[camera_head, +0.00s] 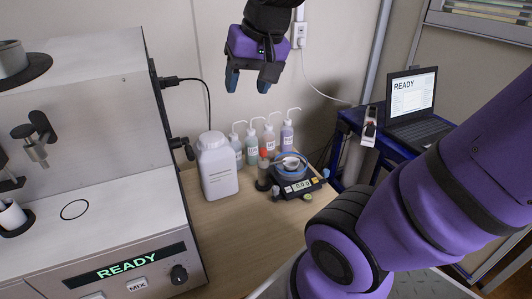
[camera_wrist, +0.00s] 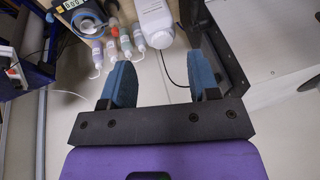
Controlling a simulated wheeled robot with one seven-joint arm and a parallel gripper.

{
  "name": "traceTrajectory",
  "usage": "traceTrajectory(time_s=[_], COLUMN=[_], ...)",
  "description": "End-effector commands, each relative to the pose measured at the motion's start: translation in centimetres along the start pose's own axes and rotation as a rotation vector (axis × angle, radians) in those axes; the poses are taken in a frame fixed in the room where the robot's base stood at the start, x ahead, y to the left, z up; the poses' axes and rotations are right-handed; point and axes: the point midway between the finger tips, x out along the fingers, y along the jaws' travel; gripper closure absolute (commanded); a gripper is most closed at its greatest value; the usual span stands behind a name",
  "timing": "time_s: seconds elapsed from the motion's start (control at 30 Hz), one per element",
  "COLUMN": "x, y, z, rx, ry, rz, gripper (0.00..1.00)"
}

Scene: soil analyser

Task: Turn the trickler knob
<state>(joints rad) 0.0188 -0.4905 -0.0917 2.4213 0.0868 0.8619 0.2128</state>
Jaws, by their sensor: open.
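My gripper (camera_head: 248,82) is open and empty, high above the bench near the back wall. Its two blue fingers also show spread apart in the wrist view (camera_wrist: 158,72). A small dark trickler-like post with an orange-red top (camera_head: 263,172) stands just left of the digital balance (camera_head: 296,186). It is well below my gripper and slightly to the right. Its knob is too small to make out clearly. The balance carries a small round dish (camera_head: 291,163) and reads about zero. In the wrist view the balance (camera_wrist: 67,6) sits at the upper left edge, away from the fingers.
A white bottle (camera_head: 218,168) and several wash bottles (camera_head: 270,140) with bent spouts stand close behind and left of the balance. A large analyser (camera_head: 100,130) reading READY fills the left. A laptop (camera_head: 411,105) stands on a blue cart at right. Bench front is clear.

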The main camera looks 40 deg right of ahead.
Motion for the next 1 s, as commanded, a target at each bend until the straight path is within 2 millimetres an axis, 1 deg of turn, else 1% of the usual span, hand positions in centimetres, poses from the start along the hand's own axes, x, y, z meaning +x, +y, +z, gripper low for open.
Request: traceTrajectory(time_s=[0.03, 0.1, 0.27, 0.47, 0.7, 0.87, 1.0], x=[0.9, 2.1, 5.1, 9.6, 15.8, 20.2, 24.2], y=[0.2, 0.5, 1.6, 3.6, 7.3, 10.3, 13.2], z=[-1.3, -2.9, -6.6, -10.6, -14.7, -16.6, -17.9], rx=[0.057, 0.144, 0.343, 0.590, 0.881, 1.066, 1.223], ry=[-0.022, -0.042, -0.086, -0.130, -0.157, -0.160, -0.151], rz=[0.002, 0.002, 0.017, 0.055, 0.130, 0.196, 0.260], gripper=[0.44, 0.44, 0.44, 0.44, 0.44, 0.44, 0.44])
